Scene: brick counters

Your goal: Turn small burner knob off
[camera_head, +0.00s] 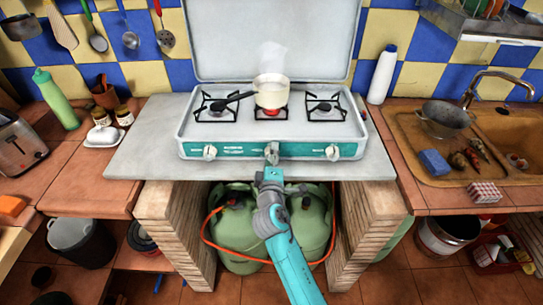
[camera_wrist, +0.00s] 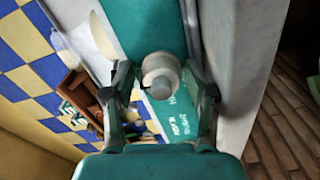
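The white three-burner stove (camera_head: 190,140) has a teal front strip with a left knob (camera_head: 210,152), a middle knob and a right knob (camera_head: 332,152). My gripper (camera_head: 271,160) is at the middle knob and covers much of it in the head view. In the wrist view, a pale round knob (camera_wrist: 160,72) stands between the two dark fingertips of my gripper (camera_wrist: 160,75). The fingers are apart, with a gap on both sides of the knob. The middle burner (camera_head: 270,112) glows red under a steaming pot (camera_head: 271,92). Which knob is the small burner's is not clear.
Two green gas cylinders (camera_head: 236,228) with an orange hose stand below the counter (camera_head: 130,170), between brick pillars (camera_head: 180,235). A white bottle (camera_head: 382,75) stands right of the stove. The sink (camera_head: 500,135) is farther right. The space before the stove front is open.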

